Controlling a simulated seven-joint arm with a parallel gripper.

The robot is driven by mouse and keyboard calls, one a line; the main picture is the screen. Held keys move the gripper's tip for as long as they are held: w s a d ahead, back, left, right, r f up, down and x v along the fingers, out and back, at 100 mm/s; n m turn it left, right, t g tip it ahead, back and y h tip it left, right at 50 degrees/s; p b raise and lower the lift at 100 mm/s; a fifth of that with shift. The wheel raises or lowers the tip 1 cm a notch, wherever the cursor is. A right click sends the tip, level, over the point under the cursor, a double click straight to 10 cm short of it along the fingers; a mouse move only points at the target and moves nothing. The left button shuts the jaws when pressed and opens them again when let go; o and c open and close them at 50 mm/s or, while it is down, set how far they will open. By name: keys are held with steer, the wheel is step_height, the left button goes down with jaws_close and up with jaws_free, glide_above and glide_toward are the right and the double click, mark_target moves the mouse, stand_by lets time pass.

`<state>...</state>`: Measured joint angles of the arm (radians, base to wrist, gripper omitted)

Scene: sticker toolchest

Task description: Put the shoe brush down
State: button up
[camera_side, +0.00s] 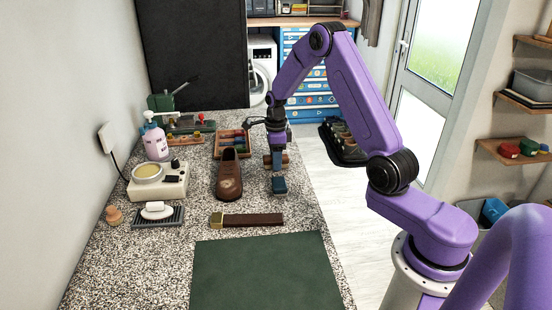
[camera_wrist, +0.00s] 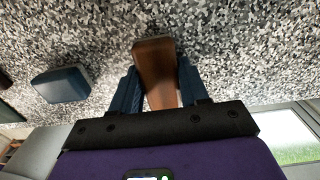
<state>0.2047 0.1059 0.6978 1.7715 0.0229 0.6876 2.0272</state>
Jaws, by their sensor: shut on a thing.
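The shoe brush, a brown wooden block (camera_side: 268,160), is between the blue fingers of my gripper (camera_side: 277,163), over the right part of the speckled counter. In the wrist view the brush (camera_wrist: 155,62) sticks out past both fingertips of my gripper (camera_wrist: 158,82), which is shut on it. The fingers hide part of it. I cannot tell whether the brush touches the counter. A brown shoe (camera_side: 229,178) stands to the left of my gripper. A small dark blue block (camera_side: 279,186) lies just in front of it, and shows in the wrist view (camera_wrist: 61,84).
A brown strip with a brass-coloured end (camera_side: 250,220) lies in front of the shoe, behind a green mat (camera_side: 265,275). A tray (camera_side: 233,144) is behind the shoe. A cream warmer (camera_side: 157,184) and soap dish (camera_side: 158,217) stand at left. The counter's right edge is close.

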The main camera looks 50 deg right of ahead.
steer(key=shift+f, duration=0.15)
steer(key=o, duration=1)
step_height(320, 180, up, 12)
steer(key=s+a+r+n, duration=0.2)
steer(key=s+a+n, duration=0.2)
steer(key=a+n, duration=0.65)
steer(key=s+a+r+n, duration=0.1)
steer(key=s+a+n, duration=0.4)
steer(key=s+n, duration=0.4)
steer(key=s+a+n, duration=0.6)
steer(key=s+n, duration=0.7)
steer(key=s+d+n, duration=0.1)
steer(key=s+n, duration=0.2)
steer(key=s, duration=0.1)
steer(key=s+f+n, duration=0.1)
steer(key=s+n, duration=0.3)
steer(key=shift+s+d, duration=0.15)
steer(key=shift+d, duration=0.25)
